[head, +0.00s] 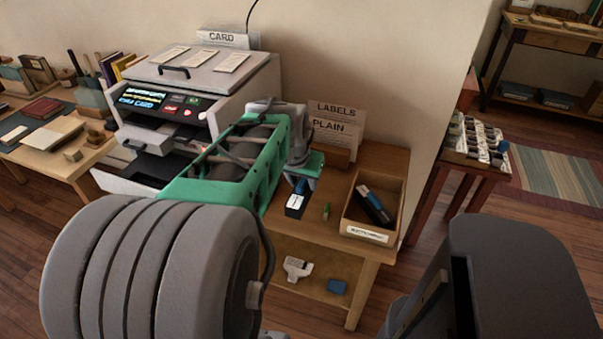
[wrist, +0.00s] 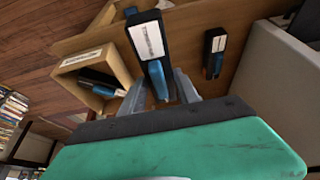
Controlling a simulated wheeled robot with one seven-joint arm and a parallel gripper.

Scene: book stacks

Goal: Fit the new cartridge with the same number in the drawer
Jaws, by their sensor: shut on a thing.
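My gripper (head: 301,178) is shut on a black cartridge (head: 295,206) with a white label and a blue grip. In the wrist view the cartridge (wrist: 150,38) points away from the fingers (wrist: 160,88); its label number is too small to read. Whether it touches the table is unclear. Another black cartridge with a blue part (wrist: 215,52) lies on the table nearby, on the printer side. A wooden box (head: 367,234) at right holds dark cartridges with blue parts (head: 374,204). The grey printer (head: 205,80) at left has an open lower drawer (head: 118,184); its inside is largely hidden.
A small green item (head: 326,211) lies between the held cartridge and box. Signs (head: 335,125) stand behind. The lower shelf (head: 315,279) holds a white item (head: 297,268) and a blue block (head: 337,286). My green arm link covers part of the printer and table.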

